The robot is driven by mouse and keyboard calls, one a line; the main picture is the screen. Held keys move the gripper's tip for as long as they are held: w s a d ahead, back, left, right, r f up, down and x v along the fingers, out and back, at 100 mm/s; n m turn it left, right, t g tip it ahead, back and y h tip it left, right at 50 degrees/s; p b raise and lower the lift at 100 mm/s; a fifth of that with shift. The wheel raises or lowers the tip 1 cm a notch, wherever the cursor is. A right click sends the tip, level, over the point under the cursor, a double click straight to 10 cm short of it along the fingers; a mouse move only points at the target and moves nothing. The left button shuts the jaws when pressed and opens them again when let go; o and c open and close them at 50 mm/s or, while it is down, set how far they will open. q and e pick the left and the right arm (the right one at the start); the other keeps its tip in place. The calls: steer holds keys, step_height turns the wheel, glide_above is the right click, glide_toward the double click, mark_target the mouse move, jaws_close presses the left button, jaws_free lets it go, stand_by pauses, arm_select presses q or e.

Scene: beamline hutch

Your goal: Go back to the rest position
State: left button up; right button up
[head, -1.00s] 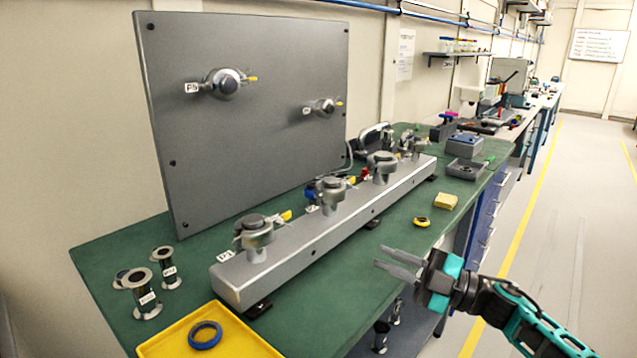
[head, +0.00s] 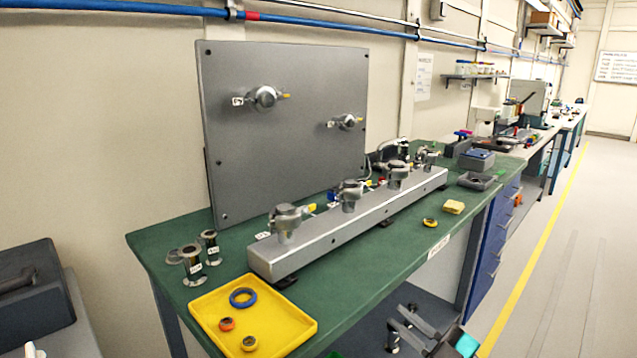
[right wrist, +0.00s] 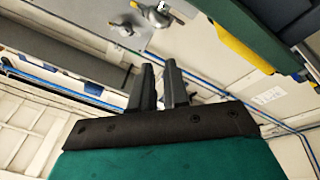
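My right gripper (head: 396,314) is at the bottom of the head view, off the front edge of the green bench (head: 400,232). Its two grey fingers are apart with nothing between them. The right wrist view also shows the fingers (right wrist: 159,64) with an empty gap.
A grey rail (head: 335,228) with several valves stands on the bench. A yellow tray (head: 290,335) with rings sits at its near corner. A grey upright panel (head: 290,150) stands behind. The floor aisle (head: 585,240) at right is clear.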

steer(key=s+d+f+m+g+h, duration=0.1)
steer(key=s+f+m+g+h, duration=0.1)
steer(key=s+f+m+h, duration=0.4)
steer(key=s+d+f+m+g+h, duration=0.1)
steer(key=s+f+m+h, duration=0.5)
steer(key=s+f, duration=0.8)
steer(key=shift+s+d+f+m+g+h, duration=0.3)
steer(key=shift+s+d+m+g, duration=0.2)
steer(key=shift+m, duration=0.6)
